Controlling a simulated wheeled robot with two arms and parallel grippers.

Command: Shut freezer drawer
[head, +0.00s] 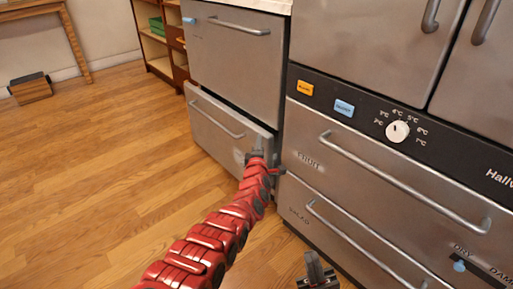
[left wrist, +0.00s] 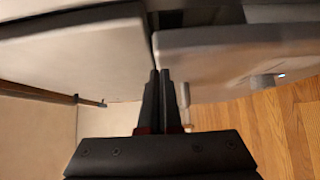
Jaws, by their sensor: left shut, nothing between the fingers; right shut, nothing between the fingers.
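The freezer drawer (head: 222,128) is the lower steel-fronted drawer of the left unit in the head view. It stands out a little from the unit, with a dark gap along its top edge. Its bar handle (head: 217,122) runs across its front. My left gripper (head: 256,153) is shut and empty at the drawer's right end; I cannot tell whether it touches. In the left wrist view its fingertips (left wrist: 160,75) are together beside a pale panel edge (left wrist: 235,50). My right gripper (head: 314,263) is shut and empty at the bottom of the head view.
The upper drawer (head: 232,65) of the left unit looks closed. A large steel fridge with fruit (head: 390,175) and salad (head: 340,235) drawers stands close on the right. Wooden floor (head: 100,150) is clear at left. A shelf (head: 155,45) and table (head: 50,12) stand behind.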

